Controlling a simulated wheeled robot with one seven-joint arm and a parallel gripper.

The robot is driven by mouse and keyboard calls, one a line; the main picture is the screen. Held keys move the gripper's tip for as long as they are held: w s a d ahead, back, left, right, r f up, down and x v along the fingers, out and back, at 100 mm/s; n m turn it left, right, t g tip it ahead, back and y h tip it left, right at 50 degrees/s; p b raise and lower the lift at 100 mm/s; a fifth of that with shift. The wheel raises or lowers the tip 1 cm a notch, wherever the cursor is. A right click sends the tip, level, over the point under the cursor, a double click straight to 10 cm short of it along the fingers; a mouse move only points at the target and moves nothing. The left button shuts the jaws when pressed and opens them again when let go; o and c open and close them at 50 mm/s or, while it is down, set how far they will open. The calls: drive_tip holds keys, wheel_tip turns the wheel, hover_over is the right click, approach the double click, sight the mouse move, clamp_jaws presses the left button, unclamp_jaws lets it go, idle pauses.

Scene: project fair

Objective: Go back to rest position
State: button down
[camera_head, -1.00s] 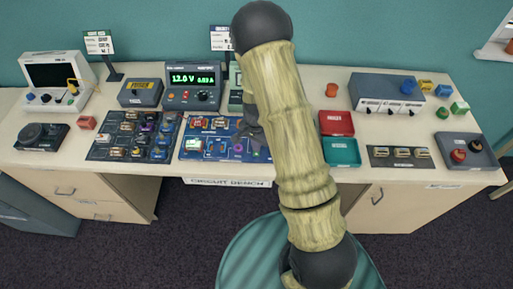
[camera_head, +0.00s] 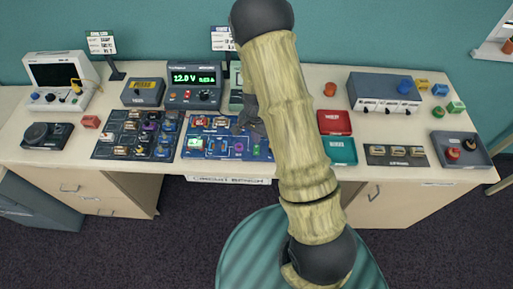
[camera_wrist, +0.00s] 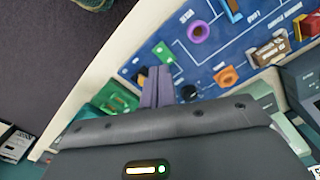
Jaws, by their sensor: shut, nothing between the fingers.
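My gripper (camera_head: 247,118) shows partly in the head view, behind my bamboo-like arm, over the right part of the blue circuit board (camera_head: 205,155). In the wrist view my gripper (camera_wrist: 158,86) has its two grey fingers together with nothing between them. The blue board also shows in the wrist view (camera_wrist: 215,50), with a purple ring, an orange part and a green part on it. The fingers appear above the board's edge; whether they touch anything I cannot tell.
A power supply (camera_head: 193,97) reading 12.0 V stands behind the board. A dark parts tray (camera_head: 105,150) lies to its left. A red bin (camera_head: 335,123) and a teal bin (camera_head: 340,158) sit to the right of my arm. The desk (camera_head: 300,85) has some bare surface at the back.

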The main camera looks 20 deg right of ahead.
idle(0.3)
drive_tip(key=s+r+n+t+b, duration=0.2)
drive_tip(key=s+r+n, duration=0.7)
drive_tip(key=s+r, duration=0.5)
wheel_tip(320, 180, up, 3)
drive_tip(key=shift+s+r+n+t, duration=0.1)
drive_tip(key=shift+s+n+t, duration=0.1)
drive_tip(key=shift+n+t, duration=0.1)
idle(0.6)
